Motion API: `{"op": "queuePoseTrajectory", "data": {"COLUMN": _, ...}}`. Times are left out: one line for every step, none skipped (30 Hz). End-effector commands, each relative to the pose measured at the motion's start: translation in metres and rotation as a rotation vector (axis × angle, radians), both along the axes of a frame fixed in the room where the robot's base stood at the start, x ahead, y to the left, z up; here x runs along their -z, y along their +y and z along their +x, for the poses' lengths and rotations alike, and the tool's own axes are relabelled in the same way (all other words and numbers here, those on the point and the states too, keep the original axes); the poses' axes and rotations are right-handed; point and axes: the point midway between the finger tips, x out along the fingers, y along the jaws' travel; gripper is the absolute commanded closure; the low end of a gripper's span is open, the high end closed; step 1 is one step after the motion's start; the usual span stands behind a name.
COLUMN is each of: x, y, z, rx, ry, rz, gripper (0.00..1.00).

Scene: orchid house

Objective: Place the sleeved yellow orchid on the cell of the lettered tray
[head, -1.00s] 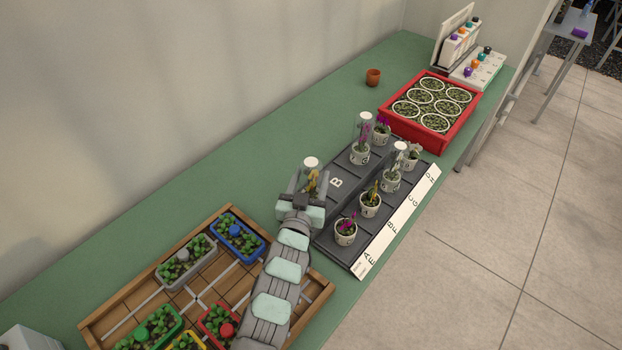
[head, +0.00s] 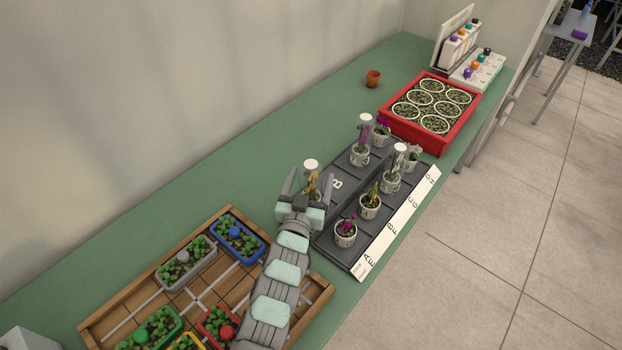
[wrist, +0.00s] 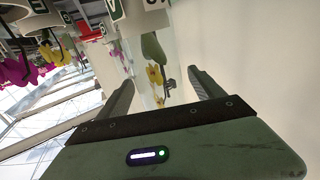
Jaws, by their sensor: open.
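The sleeved yellow orchid (head: 313,181) stands upright in a clear sleeve with a white top, at the left end of the back row of the dark lettered tray (head: 325,243). My gripper (head: 308,184) is open around it, one finger on each side. In the wrist view the yellow flowers and sleeve (wrist: 155,80) stand between the spread fingers of my gripper (wrist: 165,88), with visible gaps. The foot of its pot is hidden by my gripper in the head view, so I cannot see exactly how it sits. An empty cell marked B is beside it.
Other potted orchids share the tray, including a magenta one (head: 345,232) and a yellow one without a sleeve (head: 370,205). Two more wear tall sleeves. A red crate (head: 456,126) stands behind, a wooden tray (head: 97,327) in front. A small terracotta pot (head: 373,79) is apart.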

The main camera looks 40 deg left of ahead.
Motion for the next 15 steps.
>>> {"op": "queuePoseTrajectory", "data": {"x": 0.001, "y": -0.002, "z": -0.006, "rx": -0.001, "ry": 0.003, "rz": -0.001, "gripper": 0.23}}
{"op": "queuePoseTrajectory", "data": {"x": 0.001, "y": -0.004, "z": -0.009, "rx": -0.002, "ry": 0.003, "rz": -0.001, "gripper": 0.23}}
{"op": "queuePoseTrajectory", "data": {"x": 0.001, "y": -0.006, "z": -0.015, "rx": -0.003, "ry": 0.003, "rz": -0.001, "gripper": 0.23}}
{"op": "queuePoseTrajectory", "data": {"x": 0.000, "y": -0.009, "z": -0.019, "rx": -0.002, "ry": 0.002, "rz": -0.001, "gripper": 0.23}}
{"op": "queuePoseTrajectory", "data": {"x": 0.000, "y": -0.013, "z": -0.024, "rx": -0.001, "ry": 0.001, "rz": 0.000, "gripper": 0.23}}
{"op": "queuePoseTrajectory", "data": {"x": 0.000, "y": -0.017, "z": -0.031, "rx": -0.002, "ry": 0.002, "rz": -0.001, "gripper": 0.23}}
{"op": "queuePoseTrajectory", "data": {"x": 0.001, "y": -0.019, "z": -0.037, "rx": -0.002, "ry": 0.003, "rz": -0.001, "gripper": 0.23}}
{"op": "queuePoseTrajectory", "data": {"x": 0.001, "y": -0.022, "z": -0.042, "rx": -0.002, "ry": 0.003, "rz": -0.001, "gripper": 0.23}}
{"op": "queuePoseTrajectory", "data": {"x": 0.000, "y": -0.026, "z": -0.049, "rx": -0.003, "ry": 0.002, "rz": -0.001, "gripper": 0.23}}
{"op": "queuePoseTrajectory", "data": {"x": 0.000, "y": -0.030, "z": -0.053, "rx": -0.002, "ry": 0.001, "rz": -0.002, "gripper": 0.23}}
{"op": "queuePoseTrajectory", "data": {"x": 0.000, "y": -0.033, "z": -0.059, "rx": -0.001, "ry": 0.002, "rz": -0.001, "gripper": 0.23}}
{"op": "queuePoseTrajectory", "data": {"x": 0.001, "y": -0.036, "z": -0.065, "rx": -0.002, "ry": 0.003, "rz": -0.001, "gripper": 0.23}}
{"op": "queuePoseTrajectory", "data": {"x": 0.001, "y": -0.038, "z": -0.070, "rx": -0.002, "ry": 0.003, "rz": -0.001, "gripper": 0.23}}
{"op": "queuePoseTrajectory", "data": {"x": 0.001, "y": -0.041, "z": -0.074, "rx": -0.002, "ry": 0.002, "rz": -0.002, "gripper": 0.23}}
{"op": "queuePoseTrajectory", "data": {"x": 0.001, "y": -0.044, "z": -0.079, "rx": -0.003, "ry": 0.002, "rz": -0.002, "gripper": 0.23}}
